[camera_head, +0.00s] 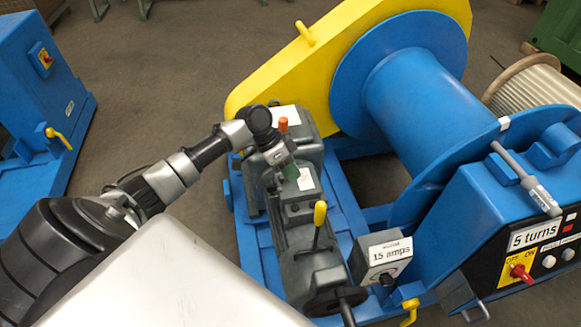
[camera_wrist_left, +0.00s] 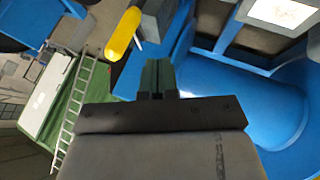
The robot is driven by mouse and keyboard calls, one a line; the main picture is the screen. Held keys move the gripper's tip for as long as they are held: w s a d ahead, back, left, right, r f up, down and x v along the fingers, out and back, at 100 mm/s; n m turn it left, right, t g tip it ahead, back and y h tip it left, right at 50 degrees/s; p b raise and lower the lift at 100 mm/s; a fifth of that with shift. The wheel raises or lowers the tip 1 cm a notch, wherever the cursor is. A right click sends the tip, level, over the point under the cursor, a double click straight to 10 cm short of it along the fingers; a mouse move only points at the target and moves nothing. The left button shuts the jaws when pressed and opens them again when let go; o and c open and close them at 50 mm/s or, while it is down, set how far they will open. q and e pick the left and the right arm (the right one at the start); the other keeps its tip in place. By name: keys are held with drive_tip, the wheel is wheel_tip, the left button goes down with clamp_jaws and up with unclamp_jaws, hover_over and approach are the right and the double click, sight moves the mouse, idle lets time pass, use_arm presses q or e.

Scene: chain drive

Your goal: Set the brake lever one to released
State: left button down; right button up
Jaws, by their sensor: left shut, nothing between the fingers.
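A lever with a yellow grip and thin metal stem (camera_head: 320,215) stands nearly upright on the grey motor unit (camera_head: 308,255) in the head view. No label reading "brake lever one" can be made out. My left gripper (camera_head: 291,171) is just above the motor unit, up and left of this lever and apart from it. In the left wrist view the gripper's fingers (camera_wrist_left: 158,80) are shut with nothing between them. A yellow grip (camera_wrist_left: 124,34) shows there, up and left of the fingertips and apart from them. My right gripper is not in view.
A blue winch drum (camera_head: 420,95) and yellow chain guard (camera_head: 290,65) stand behind the motor unit. A box reading "15 amps" (camera_head: 386,262) is right of the lever. A control cabinet (camera_head: 500,240) stands at right. Other yellow handles show on nearby machines.

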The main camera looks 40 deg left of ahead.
use_arm(q)
drive_tip(key=s+d+f+p, duration=0.1)
drive_tip(key=d+f, duration=0.3)
drive_tip(key=d, duration=0.3)
drive_tip(key=shift+s+f, duration=0.25)
drive_tip(key=shift+f, duration=0.15)
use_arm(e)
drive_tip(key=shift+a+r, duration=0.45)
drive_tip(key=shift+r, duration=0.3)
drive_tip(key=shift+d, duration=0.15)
